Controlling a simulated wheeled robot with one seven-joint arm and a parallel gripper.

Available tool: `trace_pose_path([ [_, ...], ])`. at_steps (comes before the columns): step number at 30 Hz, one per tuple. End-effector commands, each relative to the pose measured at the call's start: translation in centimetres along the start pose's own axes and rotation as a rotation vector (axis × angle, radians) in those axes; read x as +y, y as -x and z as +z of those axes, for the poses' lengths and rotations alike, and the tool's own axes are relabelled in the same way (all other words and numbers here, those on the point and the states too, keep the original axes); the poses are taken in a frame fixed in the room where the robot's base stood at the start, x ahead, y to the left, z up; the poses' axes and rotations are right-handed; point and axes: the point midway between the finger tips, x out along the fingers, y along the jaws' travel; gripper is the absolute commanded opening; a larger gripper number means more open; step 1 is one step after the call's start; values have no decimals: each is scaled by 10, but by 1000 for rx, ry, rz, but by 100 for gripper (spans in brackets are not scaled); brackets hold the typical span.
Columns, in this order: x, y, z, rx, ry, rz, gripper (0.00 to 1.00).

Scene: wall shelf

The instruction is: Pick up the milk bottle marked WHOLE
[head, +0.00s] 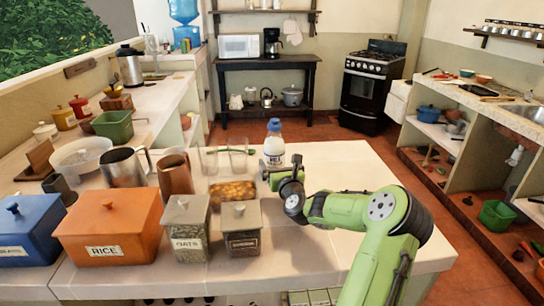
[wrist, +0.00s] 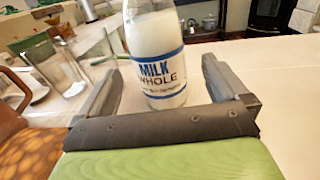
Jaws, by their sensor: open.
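The milk bottle (head: 274,146) is clear glass filled with white milk, with a blue cap and a blue-and-white label. It stands upright on the pale counter. In the wrist view the milk bottle (wrist: 158,60) shows the words MILK WHOLE, and its top is cut off. My gripper (head: 280,172) is right at the near side of the bottle. In the wrist view my gripper (wrist: 158,85) is open, with one finger to the left and one to the right of the bottle. Gaps show between the bottle and both fingers. The bottle's lower part is partly hidden by my gripper in the head view.
Clear glasses (head: 238,156) stand left of the bottle, with a brown mug (head: 175,175) and a metal pitcher (head: 122,168) further left. A loaf-like brown item (head: 232,191) and OATS jar (head: 187,228) are nearer. The counter right of the bottle (head: 350,165) is clear.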

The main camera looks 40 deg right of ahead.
Motion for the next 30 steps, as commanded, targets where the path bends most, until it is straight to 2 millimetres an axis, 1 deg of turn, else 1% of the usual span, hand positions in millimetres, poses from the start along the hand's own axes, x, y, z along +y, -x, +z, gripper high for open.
trace_pose_path([
  [1, 0, -10, -1, -3, 1, 1, 100],
  [7, 2, -33, -3, -2, 1, 1, 100],
  [11, 3, -57, -6, -1, 0, 0, 100],
  [13, 2, -67, -4, -2, 0, 0, 100],
  [16, 2, -75, -4, 0, 0, -1, 100],
  [22, 2, -75, -3, 2, 1, 0, 100],
  [23, 2, -75, -3, 1, 1, 0, 97],
  [30, 2, -75, -2, 1, 1, 0, 60],
])
